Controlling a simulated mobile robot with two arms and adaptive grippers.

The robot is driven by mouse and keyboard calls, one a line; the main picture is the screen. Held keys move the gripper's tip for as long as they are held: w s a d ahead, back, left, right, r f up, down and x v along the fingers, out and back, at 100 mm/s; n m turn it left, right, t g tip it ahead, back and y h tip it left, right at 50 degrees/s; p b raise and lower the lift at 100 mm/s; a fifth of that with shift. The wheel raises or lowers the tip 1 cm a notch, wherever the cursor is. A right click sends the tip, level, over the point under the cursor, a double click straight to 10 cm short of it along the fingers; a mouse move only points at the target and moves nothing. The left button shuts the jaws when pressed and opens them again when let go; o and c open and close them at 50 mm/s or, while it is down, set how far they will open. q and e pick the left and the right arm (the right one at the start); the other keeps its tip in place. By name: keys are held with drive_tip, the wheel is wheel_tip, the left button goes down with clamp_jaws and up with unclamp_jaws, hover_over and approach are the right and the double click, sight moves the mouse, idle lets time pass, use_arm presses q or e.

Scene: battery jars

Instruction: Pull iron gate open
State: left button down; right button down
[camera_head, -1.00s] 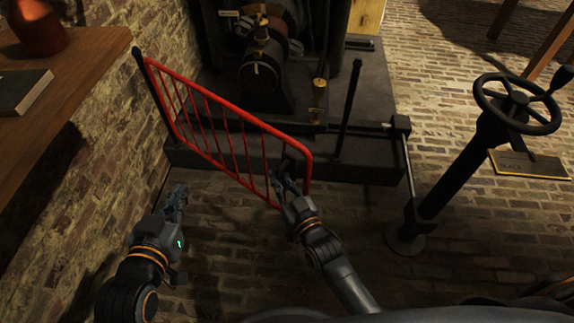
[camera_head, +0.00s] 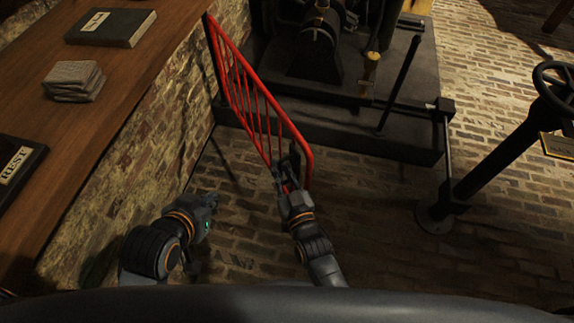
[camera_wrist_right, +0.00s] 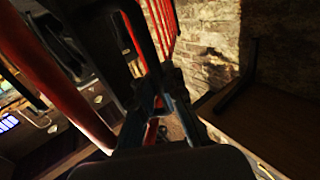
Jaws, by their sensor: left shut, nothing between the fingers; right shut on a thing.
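The red iron gate (camera_head: 240,84) stands in the middle of the head view, hinged near the brick wall at its far left end. It angles out toward me, away from the dark machine plinth. My right gripper (camera_head: 285,172) is shut on the gate's near end, by a dark latch part. In the right wrist view, the gate's red bar (camera_wrist_right: 55,75) runs along the left, and the right gripper's fingers (camera_wrist_right: 155,85) close around a dark piece. My left gripper (camera_head: 213,199) hangs shut and empty, left of the right one and apart from the gate.
A wooden counter (camera_head: 120,105) with books and a paper stack runs along the left wall. A dark plinth (camera_head: 350,138) with machinery lies behind the gate. A handwheel (camera_head: 560,88) on a slanted post stands right. Brick floor is open between.

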drive_tip(key=shift+s+f, duration=0.25)
drive_tip(key=shift+f, duration=0.1)
drive_tip(key=c, duration=1.7)
unclamp_jaws()
drive_tip(key=shift+o, duration=1.4)
drive_tip(key=shift+r, duration=0.15)
drive_tip(key=shift+r, duration=0.1)
drive_tip(key=v, duration=1.2)
drive_tip(key=shift+d, duration=0.1)
drive_tip(key=shift+c, duration=0.4)
